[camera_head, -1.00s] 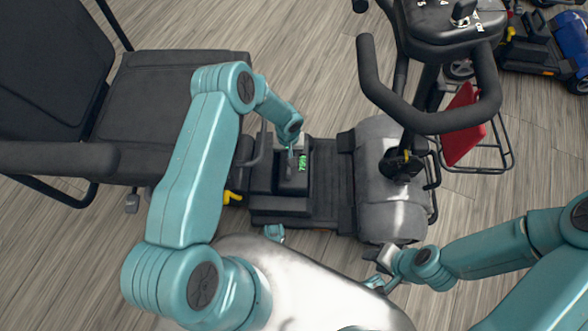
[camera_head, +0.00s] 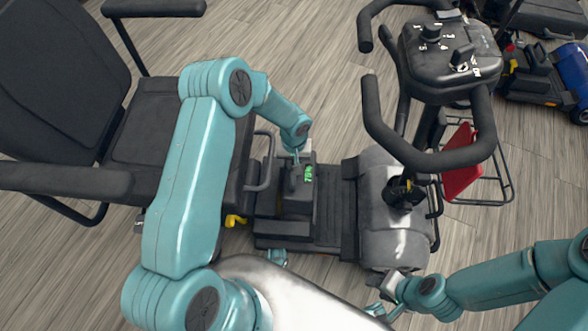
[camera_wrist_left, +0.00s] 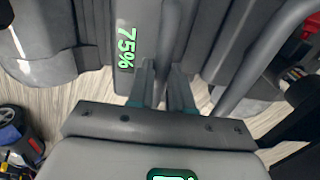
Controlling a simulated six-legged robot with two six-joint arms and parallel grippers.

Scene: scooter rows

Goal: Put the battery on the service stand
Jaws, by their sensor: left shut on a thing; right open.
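The battery (camera_head: 301,196) is a dark box with a green 75% readout, upright at the scooter's floor between seat and front cowl. My left gripper (camera_head: 297,157) reaches down to its top and is shut on its handle. In the left wrist view the fingers (camera_wrist_left: 166,92) close on the grip beside the readout on the battery (camera_wrist_left: 127,60). How far its lower part sits in the scooter is hidden. My right gripper (camera_head: 378,309) is open and empty, below the scooter's grey front cowl. I cannot make out a service stand.
The scooter's seat (camera_head: 165,135) stands at left, with its handlebar (camera_head: 440,150) overhanging at right. The black floor deck (camera_head: 335,205) lies right of the battery. A blue scooter (camera_head: 570,75) is at upper right. Wooden floor is clear at the upper middle.

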